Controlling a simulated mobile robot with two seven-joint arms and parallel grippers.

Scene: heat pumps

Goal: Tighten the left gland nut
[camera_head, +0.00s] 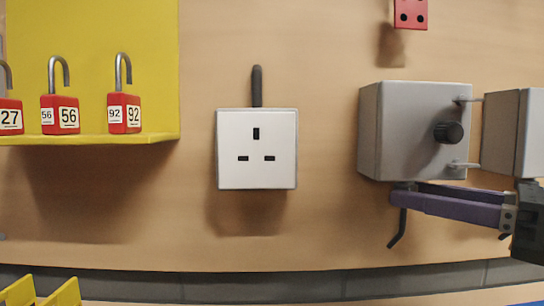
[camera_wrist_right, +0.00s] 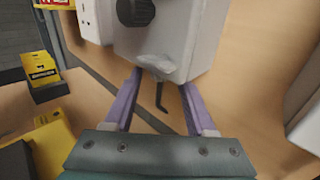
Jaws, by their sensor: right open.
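A grey box (camera_head: 412,130) with a black knob (camera_head: 448,132) is on the wall at the right. A short black bent cable (camera_head: 398,230) hangs below its underside. The gland nut at the cable's top is mostly hidden by the box and my fingers, so I cannot make it out clearly. My right gripper (camera_head: 406,192) reaches in from the right just below the box. In the right wrist view its purple fingers (camera_wrist_right: 161,84) are apart, one on each side of the cable (camera_wrist_right: 160,97). I cannot tell whether they touch anything. My left gripper is not in view.
A white socket (camera_head: 257,165) with a dark cable on top is left of the box. Red padlocks (camera_head: 125,114) stand on a yellow shelf (camera_head: 90,138). A second grey box (camera_head: 507,133) is close on the right. Yellow bins (camera_head: 62,294) are low at the left.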

